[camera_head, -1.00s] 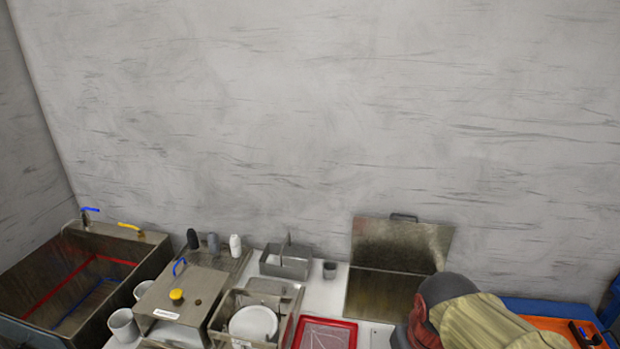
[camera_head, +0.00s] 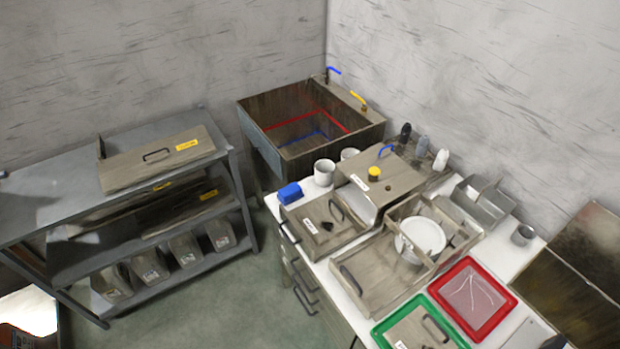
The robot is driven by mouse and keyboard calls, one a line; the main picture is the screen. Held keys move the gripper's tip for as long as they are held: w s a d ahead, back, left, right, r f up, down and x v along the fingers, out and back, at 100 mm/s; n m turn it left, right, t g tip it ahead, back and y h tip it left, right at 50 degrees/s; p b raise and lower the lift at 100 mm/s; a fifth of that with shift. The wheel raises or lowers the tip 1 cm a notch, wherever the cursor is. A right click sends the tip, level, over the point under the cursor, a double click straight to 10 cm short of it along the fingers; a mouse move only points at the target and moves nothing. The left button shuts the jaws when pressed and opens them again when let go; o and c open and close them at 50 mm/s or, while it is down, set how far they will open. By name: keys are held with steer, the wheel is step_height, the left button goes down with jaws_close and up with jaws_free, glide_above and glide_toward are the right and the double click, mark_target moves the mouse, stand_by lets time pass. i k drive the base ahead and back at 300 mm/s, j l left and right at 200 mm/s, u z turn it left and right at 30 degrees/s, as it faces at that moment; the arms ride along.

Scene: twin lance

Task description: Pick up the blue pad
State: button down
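A small blue block-like pad (camera_head: 289,193) lies at the left front corner of the white counter (camera_head: 325,268) in the head view. It sits beside a grey metal lidded box (camera_head: 325,226) and in front of a white mug (camera_head: 324,172). Its top and near sides show and nothing covers it. My gripper is not in view.
A deep metal sink (camera_head: 300,125) stands behind the counter. A grey shelf rack (camera_head: 60,190) with bins is at the left. A dish rack with a white plate (camera_head: 425,236), a red tray (camera_head: 472,299) and a green tray (camera_head: 376,333) fill the counter. Green floor is clear between.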

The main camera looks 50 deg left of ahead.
mark_target(288, 195)
steer(key=u, duration=1.95)
steer(key=z, duration=2.25)
steer(key=u, duration=2.3)
steer(key=i+j, duration=0.1)
steer(key=i+z, duration=0.05)
steer(key=i, duration=0.05)
